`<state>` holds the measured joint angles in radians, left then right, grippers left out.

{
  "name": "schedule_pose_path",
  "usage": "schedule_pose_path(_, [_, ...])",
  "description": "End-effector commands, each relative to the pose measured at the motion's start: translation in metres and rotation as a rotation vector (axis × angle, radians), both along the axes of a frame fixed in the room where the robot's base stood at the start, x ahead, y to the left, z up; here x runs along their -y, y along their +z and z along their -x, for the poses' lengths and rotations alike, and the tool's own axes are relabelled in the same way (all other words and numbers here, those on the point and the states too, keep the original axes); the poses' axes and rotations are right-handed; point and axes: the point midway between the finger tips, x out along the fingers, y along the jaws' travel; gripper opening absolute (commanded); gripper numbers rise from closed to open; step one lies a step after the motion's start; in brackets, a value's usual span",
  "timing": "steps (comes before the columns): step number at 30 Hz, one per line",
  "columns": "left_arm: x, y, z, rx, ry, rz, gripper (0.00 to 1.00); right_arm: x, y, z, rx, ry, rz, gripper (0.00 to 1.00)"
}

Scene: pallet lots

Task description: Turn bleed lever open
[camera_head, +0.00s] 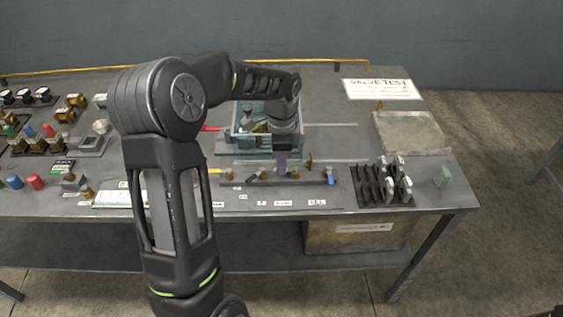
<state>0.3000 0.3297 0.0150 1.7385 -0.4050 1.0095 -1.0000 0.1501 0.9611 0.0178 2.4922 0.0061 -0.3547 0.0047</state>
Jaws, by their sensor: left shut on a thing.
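My left gripper (282,151) points down over the middle of the bench, in front of a clear-walled box (251,145). It is shut on a small purple-grey part (282,166) above a dark fixture strip (262,180) with several small brass fittings. I cannot tell whether that part is the bleed lever. A red handle (210,128) sticks out left of the box, and a yellow handle (214,171) lies at the strip's left end. A small brass upright piece (309,161) stands just right of the gripper.
A dark rack with pale-headed parts (383,185) stands at right, beside a small green block (442,176). A flat grey box (410,133) and a valve test sign (381,89) lie behind it. Colored valves and caps (35,182) fill the left side.

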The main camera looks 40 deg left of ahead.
Motion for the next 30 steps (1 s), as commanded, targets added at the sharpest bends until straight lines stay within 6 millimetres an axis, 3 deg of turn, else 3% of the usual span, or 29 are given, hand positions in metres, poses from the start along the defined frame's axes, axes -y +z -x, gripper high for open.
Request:
schedule_pose_path(17, [0.001,0.000,0.001,0.000,0.028,0.000,0.00,0.000,-0.002,0.000,0.001,0.000,0.000,0.21])
schedule_pose_path(30, [0.008,-0.001,0.007,0.001,0.274,0.000,0.00,-0.001,-0.012,-0.001,0.004,0.002,-0.003,0.21])
